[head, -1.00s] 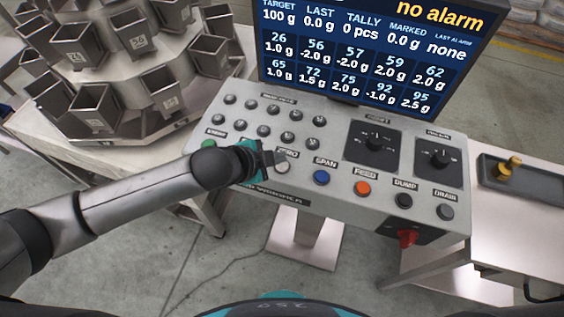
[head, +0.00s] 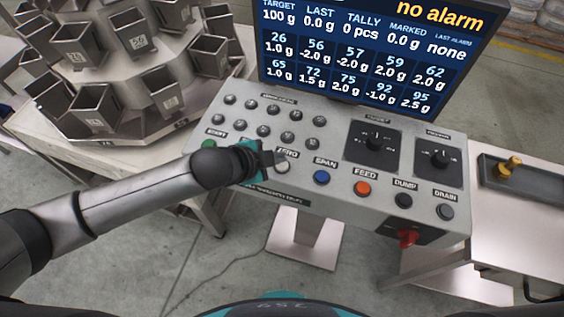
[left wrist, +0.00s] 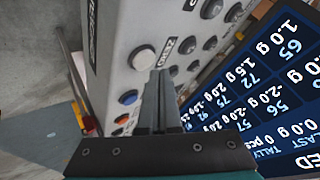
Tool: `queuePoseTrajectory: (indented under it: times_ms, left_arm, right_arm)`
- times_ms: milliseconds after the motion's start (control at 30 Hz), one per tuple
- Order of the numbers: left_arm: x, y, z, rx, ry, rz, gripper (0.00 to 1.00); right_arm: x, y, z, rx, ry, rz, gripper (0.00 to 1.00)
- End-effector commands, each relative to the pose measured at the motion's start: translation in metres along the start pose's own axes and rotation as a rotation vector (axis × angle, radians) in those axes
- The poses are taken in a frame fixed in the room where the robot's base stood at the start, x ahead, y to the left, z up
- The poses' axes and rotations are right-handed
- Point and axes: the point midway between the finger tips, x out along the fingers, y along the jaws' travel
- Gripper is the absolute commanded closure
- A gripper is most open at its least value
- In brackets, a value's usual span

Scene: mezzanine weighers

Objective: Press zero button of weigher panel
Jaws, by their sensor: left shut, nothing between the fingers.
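The weigher panel (head: 320,143) is a grey sloped console under a screen. Its zero button (head: 282,167) is pale, below the ZERO label and partly beside my fingertips. In the left wrist view the zero button (left wrist: 142,58) is whitish, just past the finger ends, next to its label. My left gripper (head: 272,159) is shut and empty, with its tips at the zero button's upper left. It also shows in the left wrist view (left wrist: 158,82). I cannot tell whether the tips touch the button or panel. My right gripper is not in view.
A blue span button (head: 321,177), an orange feed button (head: 362,188) and dark dump and drain buttons continue the row to the right. A red switch (head: 407,238) sits on the front. Dial plates and small buttons lie above. The screen (head: 380,50) reads "no alarm".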

Motion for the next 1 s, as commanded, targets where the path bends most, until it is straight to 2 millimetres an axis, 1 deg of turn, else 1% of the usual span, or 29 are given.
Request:
queuePoseTrajectory:
  times_ms: [367, 1000]
  left_arm:
    - [0.0061, 0.0046, 0.0044, -0.001, -0.001, 0.001, 1.0]
    - [0.0084, 0.0061, 0.0059, 0.0, 0.0, 0.0, 1.0]
  right_arm:
    - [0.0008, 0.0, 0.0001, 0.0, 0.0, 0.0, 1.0]
    - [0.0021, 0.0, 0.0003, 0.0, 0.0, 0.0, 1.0]
